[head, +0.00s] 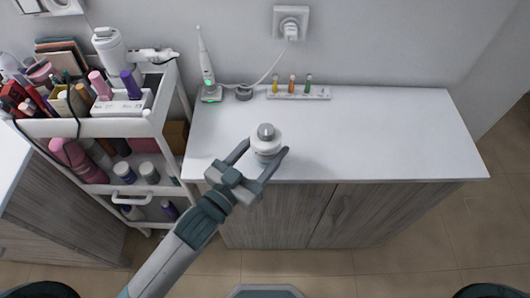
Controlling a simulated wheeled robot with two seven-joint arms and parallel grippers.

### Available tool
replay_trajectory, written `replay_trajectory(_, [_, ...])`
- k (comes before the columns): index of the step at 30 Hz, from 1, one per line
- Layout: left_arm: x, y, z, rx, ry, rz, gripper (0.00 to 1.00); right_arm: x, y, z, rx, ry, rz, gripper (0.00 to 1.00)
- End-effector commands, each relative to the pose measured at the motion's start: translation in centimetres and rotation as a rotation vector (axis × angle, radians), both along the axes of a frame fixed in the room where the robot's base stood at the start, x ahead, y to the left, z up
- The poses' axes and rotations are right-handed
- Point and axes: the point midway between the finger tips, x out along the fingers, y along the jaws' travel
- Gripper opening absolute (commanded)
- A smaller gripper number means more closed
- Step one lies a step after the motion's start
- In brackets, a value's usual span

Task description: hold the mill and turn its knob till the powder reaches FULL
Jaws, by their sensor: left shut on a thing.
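The mill (266,146) is a small white upright body with a grey round knob (266,131) on top. It stands near the front edge of the white counter. My left gripper (262,154) comes from the lower left, with one finger on each side of the mill, and is shut on it below the knob. The powder level and any FULL mark are too small to make out. The mill's lower part is partly hidden by the gripper. My right gripper is not in view.
The white counter (400,130) is clear to the right. At its back stand an electric toothbrush (207,70) on a charger and a rack (300,94) with small coloured vials. A cord runs to a wall socket (291,24). A loaded cosmetics cart (110,128) stands at left.

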Motion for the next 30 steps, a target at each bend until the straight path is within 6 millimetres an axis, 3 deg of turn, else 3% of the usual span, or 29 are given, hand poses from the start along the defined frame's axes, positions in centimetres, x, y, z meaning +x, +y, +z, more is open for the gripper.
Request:
replay_trajectory(21, [5.6,0.0,-1.7,0.000,-0.004,0.000,0.24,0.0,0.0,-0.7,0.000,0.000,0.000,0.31])
replay_trajectory(30, [7.1,0.0,-2.2,-0.001,-0.004,-0.001,0.24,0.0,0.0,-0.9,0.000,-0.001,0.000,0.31])
